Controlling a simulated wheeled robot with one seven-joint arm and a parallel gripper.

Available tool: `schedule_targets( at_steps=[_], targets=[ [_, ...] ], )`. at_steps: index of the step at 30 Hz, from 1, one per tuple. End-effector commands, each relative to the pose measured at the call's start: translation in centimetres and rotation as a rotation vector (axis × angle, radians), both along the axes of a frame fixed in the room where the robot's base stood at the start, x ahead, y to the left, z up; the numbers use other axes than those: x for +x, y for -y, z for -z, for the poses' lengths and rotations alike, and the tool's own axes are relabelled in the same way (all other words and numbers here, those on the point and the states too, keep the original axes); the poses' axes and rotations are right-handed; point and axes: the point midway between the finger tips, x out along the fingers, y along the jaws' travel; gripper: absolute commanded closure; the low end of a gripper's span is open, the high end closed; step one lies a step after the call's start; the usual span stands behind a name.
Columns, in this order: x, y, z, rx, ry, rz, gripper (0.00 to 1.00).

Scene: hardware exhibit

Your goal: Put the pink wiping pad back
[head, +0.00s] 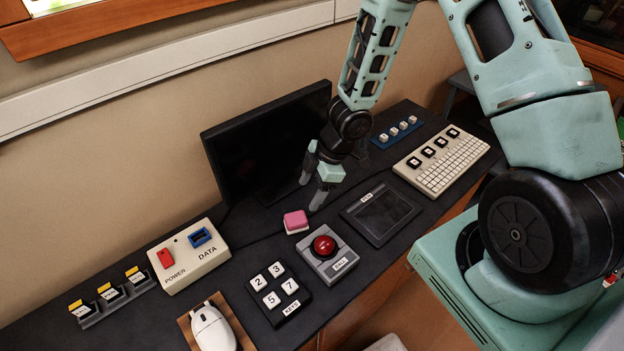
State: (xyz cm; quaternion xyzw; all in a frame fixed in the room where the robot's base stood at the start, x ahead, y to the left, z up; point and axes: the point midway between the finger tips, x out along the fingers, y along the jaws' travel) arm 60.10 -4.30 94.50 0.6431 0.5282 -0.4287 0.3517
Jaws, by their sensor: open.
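The pink wiping pad (296,219) lies on the dark desk top, behind the red-button box and in front of the monitor. It has a pink top over a pale lower layer. My gripper (312,193) is open and empty. It points down just above and to the right of the pad in the head view. The fingers look apart from the pad, but the exact gap is hard to judge. No place marked for the pad can be made out.
A black monitor (262,140) stands close behind. Around the pad are the red-button box (334,265), a dark tablet (381,214), a number key block (277,295), the DATA/POWER box (190,258), a mouse (212,328), a keyboard (452,165) and a blue strip (385,141).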

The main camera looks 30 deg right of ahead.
Motion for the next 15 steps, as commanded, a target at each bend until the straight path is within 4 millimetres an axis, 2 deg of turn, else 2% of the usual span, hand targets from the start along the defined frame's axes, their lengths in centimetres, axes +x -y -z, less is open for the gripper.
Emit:
schedule_targets(
  at_steps=[5, 7, 11, 15],
  targets=[
    [0.5, -0.2, -1.9, -0.037, 0.016, 0.029, 0.34],
    [0.9, -0.8, -3.5, -0.082, 0.032, 0.070, 0.34],
    [0.7, -2.3, -8.0, -0.182, 0.058, 0.188, 0.34],
    [-1.7, -4.2, -13.1, -0.267, 0.058, 0.329, 0.34]
  ],
)
